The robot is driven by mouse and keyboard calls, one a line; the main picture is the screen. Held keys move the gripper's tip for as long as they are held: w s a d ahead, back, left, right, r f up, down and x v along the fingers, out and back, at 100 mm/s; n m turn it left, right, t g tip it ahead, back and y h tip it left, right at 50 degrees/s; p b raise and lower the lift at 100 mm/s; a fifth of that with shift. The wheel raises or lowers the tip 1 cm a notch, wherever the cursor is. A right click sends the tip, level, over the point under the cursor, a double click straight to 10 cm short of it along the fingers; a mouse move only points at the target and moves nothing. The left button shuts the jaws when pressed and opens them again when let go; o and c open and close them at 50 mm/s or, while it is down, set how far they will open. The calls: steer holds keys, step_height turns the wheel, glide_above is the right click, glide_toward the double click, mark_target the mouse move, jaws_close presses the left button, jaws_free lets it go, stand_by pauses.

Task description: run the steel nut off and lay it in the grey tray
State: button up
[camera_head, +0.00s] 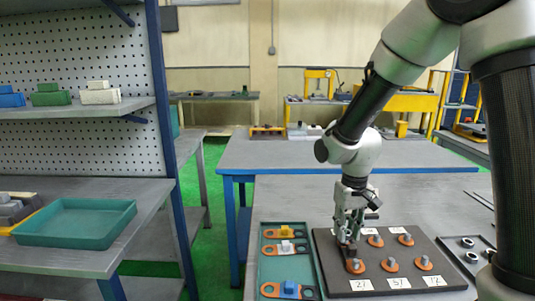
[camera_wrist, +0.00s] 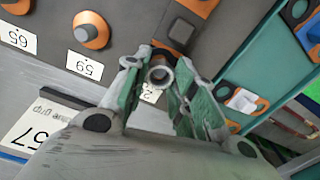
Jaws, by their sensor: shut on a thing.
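My gripper (camera_head: 348,240) is low over the left part of the dark board (camera_head: 325,262), near the front-left orange base (camera_head: 355,267). In the wrist view, my gripper (camera_wrist: 160,77) is shut on the steel nut (camera_wrist: 160,74), a small round ring with a dark opening. In that view an orange base with a dark square top (camera_wrist: 182,30) lies just beyond the nut. I cannot tell the height of the nut above the board. The grey tray (camera_head: 453,249) is at the right of the board, with two steel rings in it.
Several other orange bases with grey tops (camera_head: 424,263) stand on the board behind white number cards (camera_head: 397,283). A green tray (camera_head: 267,262) with orange parts is left of the board. A shelf with another green tray (camera_head: 80,222) stands further left.

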steer(key=shift+r, duration=3)
